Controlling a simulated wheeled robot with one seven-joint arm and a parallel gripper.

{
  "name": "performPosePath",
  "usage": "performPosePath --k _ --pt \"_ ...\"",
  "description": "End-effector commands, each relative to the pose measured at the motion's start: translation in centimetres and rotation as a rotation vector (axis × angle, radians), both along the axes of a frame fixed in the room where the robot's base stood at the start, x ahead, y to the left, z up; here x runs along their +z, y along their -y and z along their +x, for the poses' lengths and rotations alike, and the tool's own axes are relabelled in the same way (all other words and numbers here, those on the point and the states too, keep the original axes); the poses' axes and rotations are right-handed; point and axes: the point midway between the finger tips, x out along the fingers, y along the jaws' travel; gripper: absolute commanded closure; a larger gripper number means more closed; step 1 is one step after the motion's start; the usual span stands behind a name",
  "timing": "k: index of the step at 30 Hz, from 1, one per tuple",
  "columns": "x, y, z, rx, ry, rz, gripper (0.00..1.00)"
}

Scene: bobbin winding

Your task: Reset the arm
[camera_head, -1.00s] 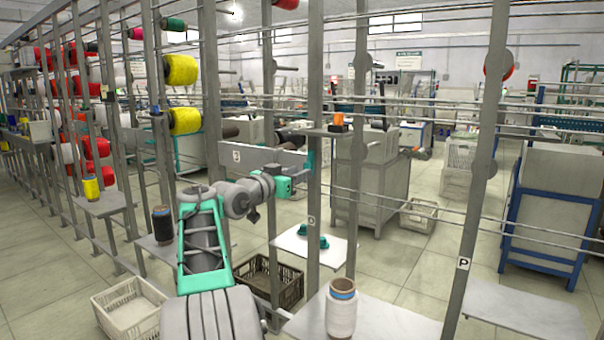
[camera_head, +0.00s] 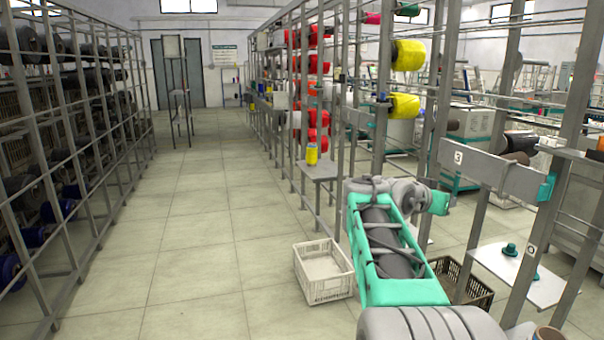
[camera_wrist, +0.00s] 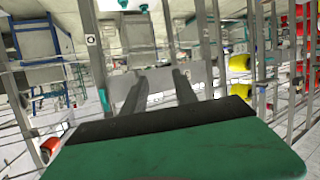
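My arm reaches up over the right half of the head view, bent at the elbow, its teal end beside the spool rack (camera_head: 340,105). The fingers do not show clearly there. In the wrist view, my gripper (camera_wrist: 160,82) shows two dark fingers with a clear gap between them and nothing held. The wide green part below them is my own gripper body.
An aisle of bare floor (camera_head: 190,220) runs ahead at left. A dark rack (camera_head: 100,130) lines its left side. A pale crate (camera_head: 324,272) and a dark crate (camera_head: 470,290) stand near my arm. Yellow spools (camera_head: 408,55) and a green-knobbed shelf (camera_head: 525,275) are at right.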

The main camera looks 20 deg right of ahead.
Motion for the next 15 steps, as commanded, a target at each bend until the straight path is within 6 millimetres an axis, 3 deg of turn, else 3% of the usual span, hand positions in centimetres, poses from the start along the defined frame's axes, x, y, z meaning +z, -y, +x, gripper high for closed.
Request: performPosePath --k 1,3,7,11,12,15 --pt "1.2 -4.0 1.8 0.107 -0.035 0.068 0.65" --pt "-0.3 -9.8 3.6 0.257 -0.100 0.169 0.65" --pt "-3.0 -21.1 4.1 0.520 -0.247 0.334 0.65" --pt "-5.7 -31.9 1.0 0.771 -0.428 0.474 0.65" --pt "-6.4 -35.0 -0.6 0.846 -0.487 0.511 0.65" --pt "-8.1 -41.1 -5.1 1.002 -0.630 0.587 0.65"
